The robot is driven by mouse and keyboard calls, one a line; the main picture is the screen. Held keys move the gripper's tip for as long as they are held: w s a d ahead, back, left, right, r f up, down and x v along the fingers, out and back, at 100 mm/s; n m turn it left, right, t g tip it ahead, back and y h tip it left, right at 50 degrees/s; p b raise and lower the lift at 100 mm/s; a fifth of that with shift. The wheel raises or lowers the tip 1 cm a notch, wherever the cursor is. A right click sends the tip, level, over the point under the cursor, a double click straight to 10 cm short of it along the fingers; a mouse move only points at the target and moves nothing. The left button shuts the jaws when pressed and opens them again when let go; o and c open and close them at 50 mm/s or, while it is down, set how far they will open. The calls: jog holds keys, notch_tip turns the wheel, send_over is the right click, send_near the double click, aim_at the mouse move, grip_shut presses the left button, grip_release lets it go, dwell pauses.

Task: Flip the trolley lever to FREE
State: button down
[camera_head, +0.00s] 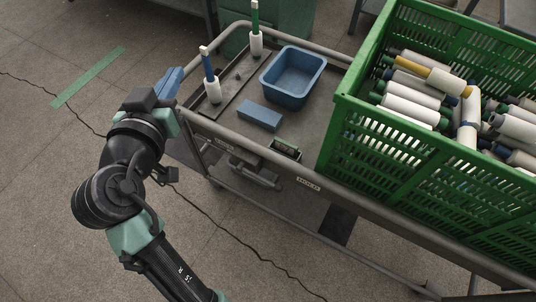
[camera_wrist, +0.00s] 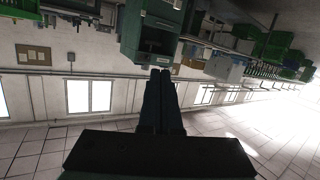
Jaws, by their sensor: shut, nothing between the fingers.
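The grey trolley (camera_head: 246,152) stands right of my arm in the head view. Its near rail carries a plate that seems to read HOLD (camera_head: 308,184) and a smaller pale plate (camera_head: 224,143) further left, too small to read surely. A grey bar-like part (camera_head: 257,176) hangs under the rail between the plates; I cannot tell whether it is the lever or how it is set. My gripper (camera_head: 171,84) is at the trolley's left end, apart from both plates. In the wrist view its dark fingers (camera_wrist: 160,80) are together and empty.
On the trolley are a blue bin (camera_head: 293,77), a blue block (camera_head: 259,115), a small black device (camera_head: 286,149), two upright posts with white sleeves (camera_head: 212,88), and a green crate (camera_head: 385,150) of yarn cones.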

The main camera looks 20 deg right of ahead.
jog(key=s+d+f+g+h+b, duration=0.1)
jog(key=s+f+b, duration=0.3)
jog(key=f, duration=0.7)
jog(key=s+d+f+g+h+b, duration=0.1)
jog(key=s+f+g+h+b, duration=0.1)
jog(key=f, duration=0.9)
jog(key=s+d+f+g+h+b, duration=0.1)
jog(key=s+f+h+b, duration=0.3)
jog(key=s+f+b, duration=0.3)
notch_tip(320, 180, down, 5)
jog(key=shift+r+m+g+b, duration=0.15)
jog(key=shift+m+g+b, duration=0.15)
jog(key=shift+b, duration=0.3)
jog(key=shift+s, duration=0.1)
jog(key=b, duration=0.2)
send_over(260, 178)
jog(key=s+a, duration=0.1)
jog(key=s, duration=0.3)
jog(key=f, duration=0.1)
jog(key=shift+s+d+f+b, duration=0.15)
jog(key=shift+d+f+b, duration=0.1)
jog(key=shift+f, duration=0.3)
jog(key=shift+s+d+f+b, duration=0.15)
jog(key=shift+d+f+b, duration=0.15)
jog(key=shift+f, duration=0.3)
jog(key=shift+s+d+f+b, duration=0.15)
jog(key=shift+d+f+b, duration=0.1)
jog(key=shift+f, duration=0.3)
